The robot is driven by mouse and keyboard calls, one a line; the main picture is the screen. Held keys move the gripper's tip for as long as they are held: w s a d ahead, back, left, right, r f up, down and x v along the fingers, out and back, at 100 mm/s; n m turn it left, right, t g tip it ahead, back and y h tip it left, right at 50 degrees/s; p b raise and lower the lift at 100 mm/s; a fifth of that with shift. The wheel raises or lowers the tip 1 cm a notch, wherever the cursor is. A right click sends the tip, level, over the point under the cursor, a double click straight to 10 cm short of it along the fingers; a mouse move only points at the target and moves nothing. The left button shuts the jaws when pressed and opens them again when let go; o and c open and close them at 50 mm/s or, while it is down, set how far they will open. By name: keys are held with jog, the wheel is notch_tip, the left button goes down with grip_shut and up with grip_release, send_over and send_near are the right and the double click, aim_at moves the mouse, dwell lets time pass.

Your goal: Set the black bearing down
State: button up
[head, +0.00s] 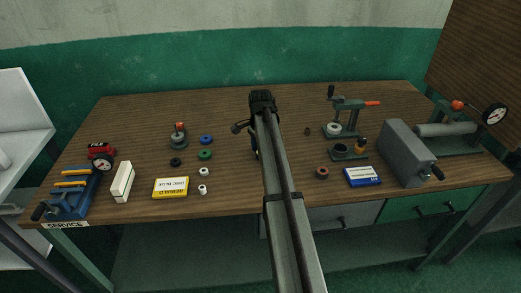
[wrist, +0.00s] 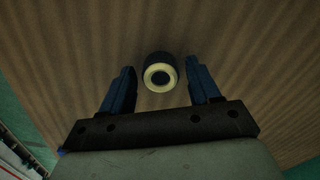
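In the wrist view, a black round bearing (wrist: 160,72) with a cream ring around a dark centre lies between the two blue fingers of my gripper (wrist: 160,66). A gap shows on each side of it, so the fingers stand apart and do not visibly touch it. Wood tabletop shows behind it; whether it rests on the wood I cannot tell. In the head view my arm hides this bearing and most of my gripper. Another small black ring (head: 176,161) lies on the table at left.
On the wooden table (head: 225,110), blue (head: 206,139) and green (head: 205,155) rings, white pieces and a yellow box (head: 171,187) lie left. A brown ring (head: 322,172), blue box (head: 362,176), press (head: 350,115) and grey block (head: 405,152) stand right. The back middle is mostly clear.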

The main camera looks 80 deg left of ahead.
jog(key=shift+o, duration=0.4)
jog(key=shift+r, duration=0.1)
notch_tip(320, 180, up, 12)
dwell(0.4)
jog(key=shift+w, duration=0.1)
dwell(0.4)
